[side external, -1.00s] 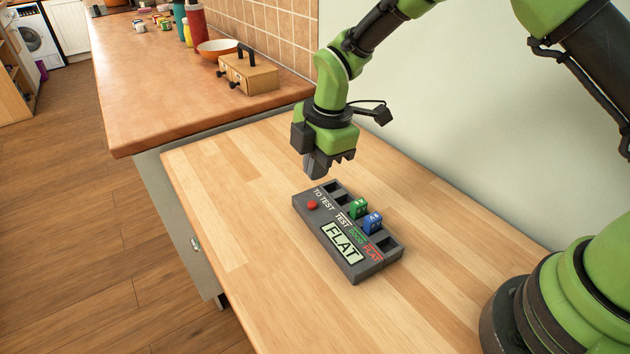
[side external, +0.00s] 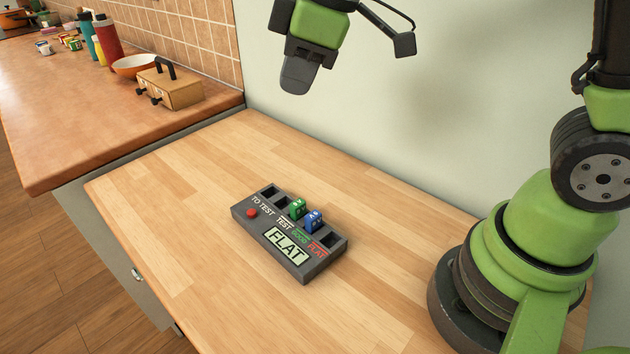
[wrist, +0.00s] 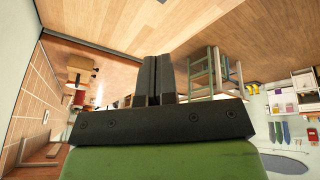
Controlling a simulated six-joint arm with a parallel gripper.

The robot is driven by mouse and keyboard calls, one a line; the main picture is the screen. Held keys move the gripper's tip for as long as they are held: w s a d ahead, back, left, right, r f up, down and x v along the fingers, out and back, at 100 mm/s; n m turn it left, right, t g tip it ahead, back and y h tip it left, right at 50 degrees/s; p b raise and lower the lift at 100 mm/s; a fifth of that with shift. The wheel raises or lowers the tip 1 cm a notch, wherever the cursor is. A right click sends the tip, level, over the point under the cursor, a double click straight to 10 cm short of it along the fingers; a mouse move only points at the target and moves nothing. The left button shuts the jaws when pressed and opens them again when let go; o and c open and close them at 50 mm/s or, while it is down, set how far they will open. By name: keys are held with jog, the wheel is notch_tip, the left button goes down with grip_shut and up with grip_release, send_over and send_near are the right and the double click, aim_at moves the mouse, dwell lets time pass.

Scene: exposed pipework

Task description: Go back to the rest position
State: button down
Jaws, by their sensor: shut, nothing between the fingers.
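My gripper (side external: 297,78) is shut and empty, raised high above the wooden table near the wall in the side view. Its closed fingers also show in the wrist view (wrist: 154,80). The dark battery tester (side external: 288,236) lies on the table below, apart from the gripper. Its display reads FLAT, and a red button (side external: 252,213) sits at its left end. A green battery block (side external: 298,208) and a blue battery block (side external: 313,220) stand side by side in its middle slots. The slots at both ends look empty.
The wooden table (side external: 180,220) is clear around the tester. On the adjoining counter (side external: 100,130) stand a wooden box with a black handle (side external: 172,88), an orange bowl (side external: 134,66) and bottles. The wrist view shows a stool (wrist: 203,72) on the floor.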

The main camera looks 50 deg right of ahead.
jog(key=s+d+r+m+t, duration=0.1)
jog(key=s+d+r+m, duration=0.1)
jog(key=s+m, duration=0.4)
jog(key=s+d+r+m+t, duration=0.1)
jog(key=s+r+m+t, duration=0.1)
jog(key=s+m, duration=0.5)
jog(key=s+r, duration=0.1)
jog(key=s, duration=0.2)
jog(key=shift+s+d+r, duration=0.2)
jog(key=shift+s+d, duration=0.2)
